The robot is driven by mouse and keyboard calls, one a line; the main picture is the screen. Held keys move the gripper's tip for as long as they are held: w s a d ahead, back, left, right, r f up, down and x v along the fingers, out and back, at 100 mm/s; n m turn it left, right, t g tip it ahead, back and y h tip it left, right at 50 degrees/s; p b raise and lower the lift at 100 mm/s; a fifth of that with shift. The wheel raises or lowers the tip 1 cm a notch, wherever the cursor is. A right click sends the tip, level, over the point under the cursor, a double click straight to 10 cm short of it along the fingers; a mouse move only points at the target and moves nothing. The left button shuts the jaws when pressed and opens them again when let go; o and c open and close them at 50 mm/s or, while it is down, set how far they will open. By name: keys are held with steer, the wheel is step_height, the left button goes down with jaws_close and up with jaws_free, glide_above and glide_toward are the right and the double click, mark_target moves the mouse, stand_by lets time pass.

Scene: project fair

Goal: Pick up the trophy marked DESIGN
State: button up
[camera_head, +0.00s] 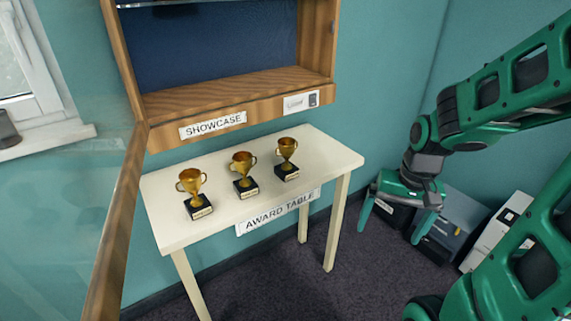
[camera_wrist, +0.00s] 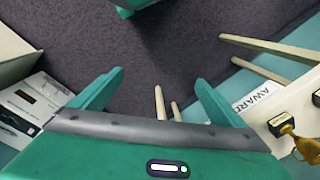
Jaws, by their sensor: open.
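Three gold cup trophies with black bases stand upright in a slanting row on the cream award table (camera_head: 255,222): a left trophy (camera_head: 193,191), a middle trophy (camera_head: 243,172) and a right trophy (camera_head: 287,157). Each base has a small light label, too small to read, so I cannot tell which is marked DESIGN. My gripper (camera_head: 391,224) is open and empty, to the right of the table and apart from it. In the wrist view its fingers (camera_wrist: 150,95) are spread over the floor, and a trophy (camera_wrist: 303,148) shows at the lower right edge.
A wooden showcase (camera_head: 220,95) hangs on the wall behind the table, its glass door (camera_head: 112,225) swung open at the left. Boxes or devices (camera_head: 455,225) stand on the floor behind my gripper. Dark carpet (camera_head: 290,285) is clear in front of the table.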

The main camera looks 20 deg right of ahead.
steer(key=w+a+f+m+t+y, duration=0.3)
steer(key=w+a+f+y, duration=0.1)
steer(key=w+a, duration=0.5)
steer(key=w+a+f+m+t+y, duration=0.25)
steer(key=w+a+f+y, duration=0.35)
steer(key=a, duration=0.4)
steer(key=m+t+h, duration=0.4)
steer(key=m+t, duration=0.7)
steer(key=m, duration=0.9)
glide_toward(292, 154)
steer(key=x, duration=0.2)
steer(key=shift+h, duration=0.3)
steer(key=x, duration=0.5)
steer(key=shift+w+a+f, duration=0.15)
steer(key=shift+w+a, duration=0.05)
steer(key=shift+a, duration=0.05)
steer(key=shift+r+x, duration=0.2)
steer(key=shift+x, duration=1.1)
steer(key=shift+r+x, duration=0.15)
steer(key=shift+x, duration=1.15)
steer(key=shift+c, duration=0.6)
